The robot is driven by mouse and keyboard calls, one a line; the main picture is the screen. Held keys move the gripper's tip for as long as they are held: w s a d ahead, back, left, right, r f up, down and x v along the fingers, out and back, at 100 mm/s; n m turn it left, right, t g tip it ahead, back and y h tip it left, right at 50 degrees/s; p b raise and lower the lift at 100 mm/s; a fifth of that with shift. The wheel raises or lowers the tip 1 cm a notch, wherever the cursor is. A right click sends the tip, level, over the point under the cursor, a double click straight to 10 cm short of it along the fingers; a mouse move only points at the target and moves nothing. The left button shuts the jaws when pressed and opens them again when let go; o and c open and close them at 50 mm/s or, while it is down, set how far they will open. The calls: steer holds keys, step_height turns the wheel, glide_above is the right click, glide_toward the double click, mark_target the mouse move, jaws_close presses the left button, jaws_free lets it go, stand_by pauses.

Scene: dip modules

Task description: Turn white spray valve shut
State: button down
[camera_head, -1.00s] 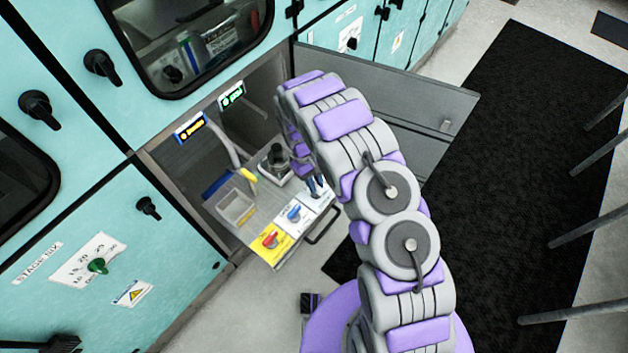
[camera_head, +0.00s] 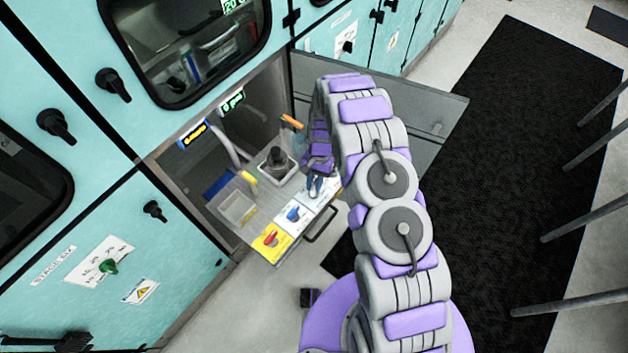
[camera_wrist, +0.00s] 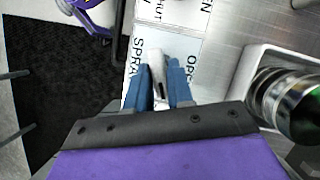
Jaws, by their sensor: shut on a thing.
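The white spray valve (camera_wrist: 156,62) is a pale lever on a white plate (camera_wrist: 190,45) with printed words that read partly as SPRAY and OPEN. In the wrist view my gripper (camera_wrist: 160,77) has its two blue fingers on either side of the lever, shut on it. The fingers hide the lever's lower sides and part of the plate. In the head view my gripper (camera_head: 315,187) reaches down onto the white plate (camera_head: 328,190) at the right end of the valve row, and the lever is hidden there.
Beside it are a blue valve (camera_head: 293,214) on a white plate and a red valve (camera_head: 270,239) on a yellow plate. A dark round fitting in a square tray (camera_head: 268,172), a clear bin (camera_head: 237,208) and a drawer handle (camera_head: 322,226) are close by. An open door (camera_head: 425,125) stands behind my arm.

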steer(key=shift+s+d+m+t+y+p, duration=0.15)
steer(key=shift+m+y+p, duration=0.25)
steer(key=shift+m, duration=0.7)
steer(key=shift+a+m+t+y+p, duration=0.15)
steer(key=shift+m+y+p, duration=0.25)
steer(key=shift+m, duration=0.7)
steer(key=shift+d, duration=0.1)
steer(key=c, duration=1.1)
jaws_free()
steer(key=shift+p+v, duration=0.8)
steer(key=shift+v, duration=7.85)
